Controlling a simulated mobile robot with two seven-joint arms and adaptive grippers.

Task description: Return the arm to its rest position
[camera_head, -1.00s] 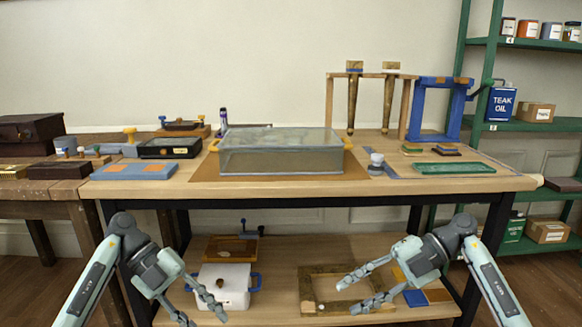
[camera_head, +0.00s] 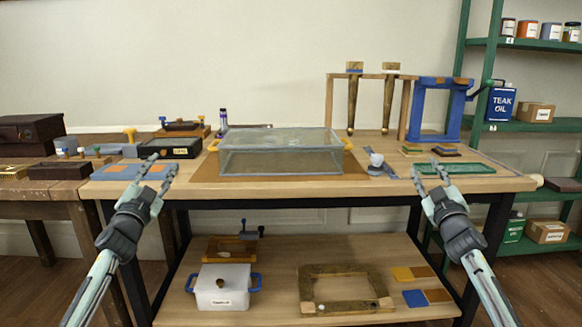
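My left gripper (camera_head: 159,172) is open and empty. It is raised in front of the bench's left part, its fingertips overlapping the blue-grey pad with orange patches (camera_head: 118,173) in the picture. My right gripper (camera_head: 427,171) is open and empty in front of the bench's right part. Its fingertips overlap the left end of the green tray (camera_head: 470,168) in the picture. I cannot tell whether either gripper touches anything. Both arms come up from the bottom corners.
A clear lidded box (camera_head: 280,158) with yellow handles stands mid-bench (camera_head: 300,190). A black box (camera_head: 172,149) is behind my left gripper. Table legs hang in a wooden rack (camera_head: 405,108) beside a blue frame (camera_head: 440,110). The lower shelf holds a white container (camera_head: 223,288) and wooden frame (camera_head: 338,308).

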